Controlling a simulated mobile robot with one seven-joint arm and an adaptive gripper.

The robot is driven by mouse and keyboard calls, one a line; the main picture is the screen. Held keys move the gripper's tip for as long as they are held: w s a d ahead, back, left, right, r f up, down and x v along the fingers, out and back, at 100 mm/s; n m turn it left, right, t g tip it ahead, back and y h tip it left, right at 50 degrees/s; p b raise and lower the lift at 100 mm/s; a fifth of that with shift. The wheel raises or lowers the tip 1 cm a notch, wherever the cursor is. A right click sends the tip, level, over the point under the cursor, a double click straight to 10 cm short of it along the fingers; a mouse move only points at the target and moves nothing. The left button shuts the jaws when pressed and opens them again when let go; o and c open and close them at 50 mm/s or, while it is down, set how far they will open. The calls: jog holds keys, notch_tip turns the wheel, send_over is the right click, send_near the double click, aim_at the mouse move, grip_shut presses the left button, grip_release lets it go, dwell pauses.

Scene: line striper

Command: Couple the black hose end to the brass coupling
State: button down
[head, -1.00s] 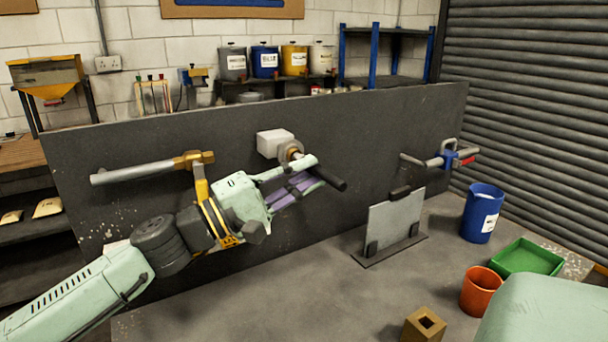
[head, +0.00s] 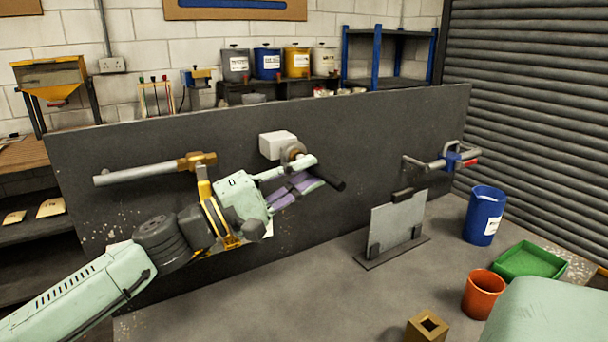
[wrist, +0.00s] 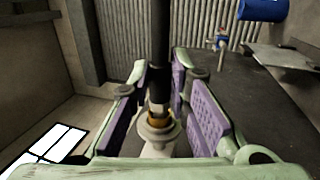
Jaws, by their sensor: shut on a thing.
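The black hose end (head: 328,178) is a dark cylinder sticking out past my gripper's fingers in the head view. In the wrist view the black hose (wrist: 159,45) runs between my purple-padded fingers. My gripper (head: 306,176) is shut on it. The brass coupling (wrist: 156,111) shows as a small brass part at the hose's near end, against a round pale flange (wrist: 160,130). That flange (head: 293,151) sits beside a white box on the dark panel in the head view. The hose and coupling look in line; my fingers partly hide the joint, so I cannot tell whether they are locked.
A grey pipe with a brass fitting (head: 197,160) is on the panel at left, close above my wrist. A grey plate on a stand (head: 397,226), blue bucket (head: 483,215), orange cup (head: 483,293) and green tray (head: 530,260) stand to the right. The middle floor is clear.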

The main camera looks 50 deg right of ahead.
jog(key=shift+w+d, duration=0.1)
jog(key=shift+w, duration=0.3)
jog(key=c, duration=1.4)
grip_release()
jog(key=shift+o, duration=0.2)
jog(key=shift+o, duration=1.3)
jog(key=shift+w, duration=0.1)
jog(key=v, duration=0.7)
